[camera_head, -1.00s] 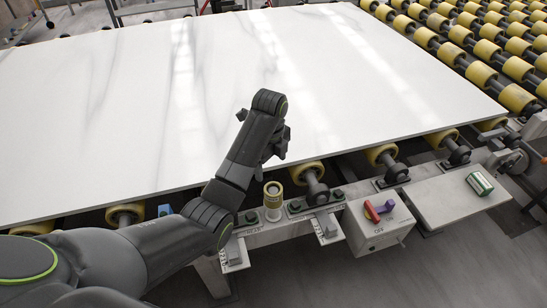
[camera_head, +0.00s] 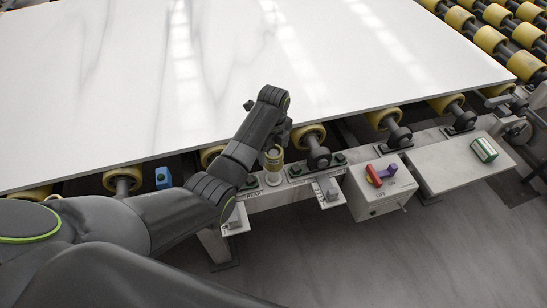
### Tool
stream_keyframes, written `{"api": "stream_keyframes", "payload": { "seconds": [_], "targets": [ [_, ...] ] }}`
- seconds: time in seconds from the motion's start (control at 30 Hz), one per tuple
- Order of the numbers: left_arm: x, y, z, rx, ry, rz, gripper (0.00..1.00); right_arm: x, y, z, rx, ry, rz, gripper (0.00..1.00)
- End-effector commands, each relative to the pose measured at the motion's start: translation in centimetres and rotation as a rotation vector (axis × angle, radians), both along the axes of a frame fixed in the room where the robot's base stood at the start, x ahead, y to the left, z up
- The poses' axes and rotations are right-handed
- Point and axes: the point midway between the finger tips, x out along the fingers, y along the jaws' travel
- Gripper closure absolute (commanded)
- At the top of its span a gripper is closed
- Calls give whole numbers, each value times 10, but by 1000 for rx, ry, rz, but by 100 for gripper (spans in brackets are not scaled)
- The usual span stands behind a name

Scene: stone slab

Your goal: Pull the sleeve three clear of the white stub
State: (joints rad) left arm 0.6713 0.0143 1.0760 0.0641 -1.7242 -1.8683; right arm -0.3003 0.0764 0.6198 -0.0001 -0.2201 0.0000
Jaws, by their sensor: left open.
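A small yellowish sleeve (camera_head: 273,157) with a dark band sits upright on the white stub (camera_head: 274,179), on the grey rail at the slab's near edge. No number on the sleeve is legible. My left arm comes in from the left and its wrist bends over just behind and above the sleeve. My left gripper (camera_head: 284,136) is open, close to the sleeve's top, partly hidden behind my wrist. I cannot tell whether its fingers touch the sleeve. My right gripper is not in view.
The white marble slab (camera_head: 120,80) lies on yellow rollers (camera_head: 309,137) behind the rail. A green-white cylinder (camera_head: 484,150) lies on a grey shelf (camera_head: 447,170). A blue block (camera_head: 162,178) is at left.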

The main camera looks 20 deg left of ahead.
Motion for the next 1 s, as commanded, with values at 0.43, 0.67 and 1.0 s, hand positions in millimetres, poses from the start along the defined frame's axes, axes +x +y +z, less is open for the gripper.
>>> {"api": "stream_keyframes", "payload": {
  "seconds": [0.43,0.67,1.0],
  "targets": [
    [0,0,-43,0,0,0,19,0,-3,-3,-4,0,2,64],
    [0,0,-43,0,-1,0,19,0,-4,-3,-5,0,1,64],
    [0,0,-43,0,0,0,62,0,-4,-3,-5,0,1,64]
  ]
}}
